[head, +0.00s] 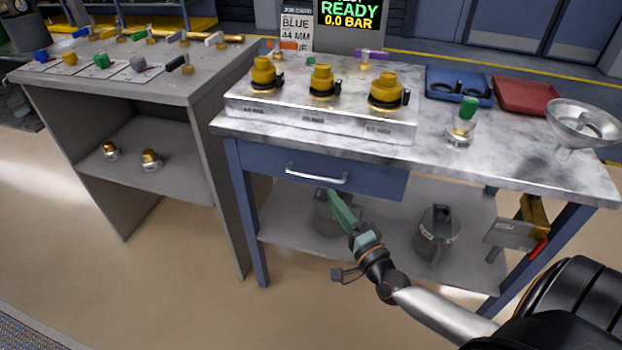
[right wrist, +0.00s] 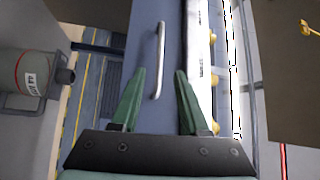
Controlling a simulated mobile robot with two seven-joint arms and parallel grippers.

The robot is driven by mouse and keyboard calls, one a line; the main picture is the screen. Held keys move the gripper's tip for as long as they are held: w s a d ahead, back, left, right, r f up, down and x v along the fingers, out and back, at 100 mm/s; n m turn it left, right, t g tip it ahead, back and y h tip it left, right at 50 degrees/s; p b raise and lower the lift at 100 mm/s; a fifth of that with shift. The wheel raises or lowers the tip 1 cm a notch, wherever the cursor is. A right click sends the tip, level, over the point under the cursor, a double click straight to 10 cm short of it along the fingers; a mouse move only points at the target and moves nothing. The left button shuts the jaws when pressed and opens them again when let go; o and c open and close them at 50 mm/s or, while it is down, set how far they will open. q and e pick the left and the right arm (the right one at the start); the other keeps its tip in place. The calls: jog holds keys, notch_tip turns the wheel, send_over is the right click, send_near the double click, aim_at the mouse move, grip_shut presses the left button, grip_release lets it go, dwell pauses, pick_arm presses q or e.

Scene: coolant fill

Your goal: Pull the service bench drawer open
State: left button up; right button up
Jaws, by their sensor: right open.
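The service bench drawer (head: 375,182) has a blue front under the marble top and looks shut. Its silver bar handle (head: 316,174) runs level across the front. In the right wrist view the handle (right wrist: 159,55) stands lengthwise, in line with the gap between the fingers. My right gripper (head: 335,196), with green fingers, is just below and right of the handle in the head view. It is open and empty, its fingertips (right wrist: 160,73) pointing toward the drawer front. I cannot tell the exact gap to the handle. My left gripper is not in view.
The marble bench top (head: 500,165) holds a block with yellow-capped fittings (head: 322,82), blue (head: 459,86) and red trays (head: 527,97) and a funnel (head: 585,122). Grey canisters (head: 436,232) stand on the lower shelf. A grey cabinet (head: 220,170) stands close left. The floor in front is clear.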

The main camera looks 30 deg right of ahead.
aim_at(316, 178)
jog(key=w, duration=0.6)
jog(key=w+r+b, duration=0.1)
jog(key=w, duration=0.2)
jog(key=shift+d+r, duration=0.1)
jog(key=shift+d, duration=0.15)
jog(key=shift+c, duration=0.4)
grip_shut()
dwell(0.6)
